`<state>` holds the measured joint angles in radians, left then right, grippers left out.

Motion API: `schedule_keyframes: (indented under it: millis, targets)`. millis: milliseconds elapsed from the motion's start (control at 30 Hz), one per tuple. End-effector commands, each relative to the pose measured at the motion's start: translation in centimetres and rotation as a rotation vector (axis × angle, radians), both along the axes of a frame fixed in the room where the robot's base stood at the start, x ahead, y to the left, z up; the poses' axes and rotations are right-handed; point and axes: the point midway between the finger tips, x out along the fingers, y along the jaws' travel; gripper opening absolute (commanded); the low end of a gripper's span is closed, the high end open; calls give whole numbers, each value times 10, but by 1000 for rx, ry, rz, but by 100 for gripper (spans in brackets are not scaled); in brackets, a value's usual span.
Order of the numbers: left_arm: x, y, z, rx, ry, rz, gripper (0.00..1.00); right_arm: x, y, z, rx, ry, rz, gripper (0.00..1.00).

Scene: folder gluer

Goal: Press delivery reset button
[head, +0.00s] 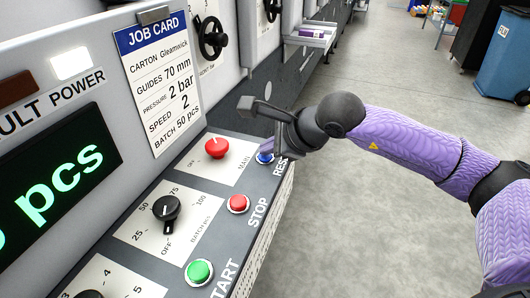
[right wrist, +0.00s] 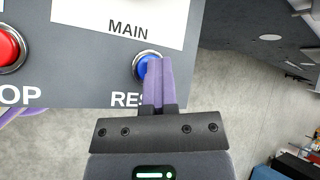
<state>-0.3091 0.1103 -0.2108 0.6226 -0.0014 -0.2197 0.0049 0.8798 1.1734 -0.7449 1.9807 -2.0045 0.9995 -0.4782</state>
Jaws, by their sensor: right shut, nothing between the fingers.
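The blue reset button (head: 265,157) sits at the right end of the sloped control panel, with a label beside it partly covered by my gripper. My right gripper (head: 267,146) is shut and empty, with its fingers at the button. In the right wrist view the shut purple fingertips (right wrist: 159,62) overlap the right part of the blue button (right wrist: 143,68) in its metal ring. I cannot tell from these views whether the button is pressed in. My left gripper is not in view.
Near it on the panel are the red MAIN knob (head: 217,147), the red STOP button (head: 238,203), the green START button (head: 199,271) and a black batch knob (head: 166,208). A job card (head: 157,80) hangs above. Open floor lies right; a blue bin (head: 503,62) stands far off.

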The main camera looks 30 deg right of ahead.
Motion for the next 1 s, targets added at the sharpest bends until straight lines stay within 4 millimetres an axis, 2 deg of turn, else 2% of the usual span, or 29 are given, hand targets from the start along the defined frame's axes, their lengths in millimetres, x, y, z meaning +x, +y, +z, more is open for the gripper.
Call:
schedule_keyframes:
  millis: [367,733,1000]
  targets:
    - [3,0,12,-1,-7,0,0,0,0,18,-1,1,0,0]
    - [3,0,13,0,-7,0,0,0,0,20,0,1,1,0]
    - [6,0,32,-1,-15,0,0,0,0,47,0,0,0,0]
